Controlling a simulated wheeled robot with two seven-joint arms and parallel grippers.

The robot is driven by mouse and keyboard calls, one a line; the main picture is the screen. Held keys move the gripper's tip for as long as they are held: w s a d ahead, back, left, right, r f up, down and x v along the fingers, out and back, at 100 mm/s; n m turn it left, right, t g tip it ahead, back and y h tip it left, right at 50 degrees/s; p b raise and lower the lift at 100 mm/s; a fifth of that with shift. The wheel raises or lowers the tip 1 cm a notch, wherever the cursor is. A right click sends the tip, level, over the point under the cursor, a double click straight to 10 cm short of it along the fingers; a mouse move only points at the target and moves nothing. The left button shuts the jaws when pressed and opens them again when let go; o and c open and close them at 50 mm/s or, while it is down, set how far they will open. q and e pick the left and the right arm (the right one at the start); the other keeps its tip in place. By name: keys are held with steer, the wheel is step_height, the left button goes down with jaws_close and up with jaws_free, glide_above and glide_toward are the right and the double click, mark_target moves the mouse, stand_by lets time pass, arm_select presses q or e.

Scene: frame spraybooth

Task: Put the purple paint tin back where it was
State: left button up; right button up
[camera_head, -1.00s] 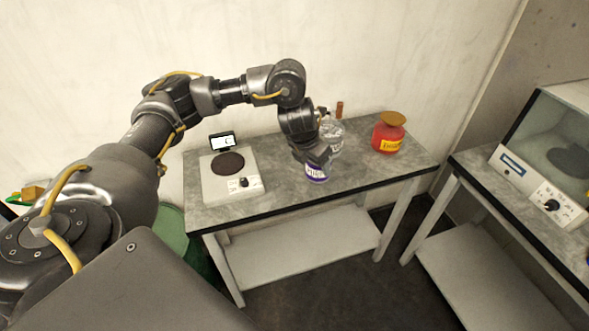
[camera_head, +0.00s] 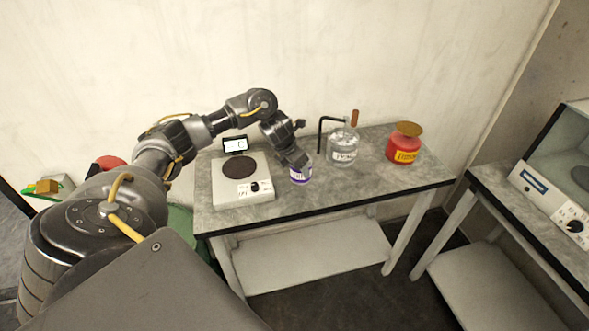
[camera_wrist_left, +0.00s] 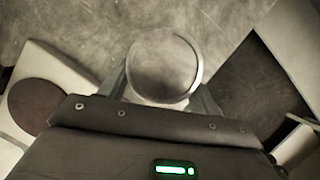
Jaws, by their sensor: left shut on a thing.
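The purple paint tin (camera_head: 301,175) is a small white tin with a purple band, at the grey table between the scale and the clear bottle. My left gripper (camera_head: 297,163) is shut on it from above. In the left wrist view the tin's round grey lid (camera_wrist_left: 165,69) sits between the two fingers of my left gripper (camera_wrist_left: 164,85). I cannot tell whether the tin touches the tabletop. My right gripper is not in view.
The scale (camera_head: 242,190) with a dark round plate stands left of the tin. A clear labelled wash bottle (camera_head: 343,147) and a red labelled can (camera_head: 403,148) stand to the right. The front of the table (camera_head: 370,182) is clear. A booth (camera_head: 565,170) stands far right.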

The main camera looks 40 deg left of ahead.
mark_target(294, 174)
arm_select(q)
steer(key=shift+a+f, duration=0.35)
steer(key=shift+w+a+f+p, duration=0.1)
steer(key=shift+a+f+p, duration=0.1)
steer(key=shift+f, duration=0.75)
steer(key=shift+a+f+p, duration=0.1)
steer(key=shift+f+p, duration=0.05)
steer(key=shift+f, duration=0.75)
steer(key=o, duration=1.4)
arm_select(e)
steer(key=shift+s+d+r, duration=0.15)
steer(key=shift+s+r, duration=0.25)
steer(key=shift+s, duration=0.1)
arm_select(q)
steer(key=v, duration=1.2)
steer(key=shift+b, duration=0.35)
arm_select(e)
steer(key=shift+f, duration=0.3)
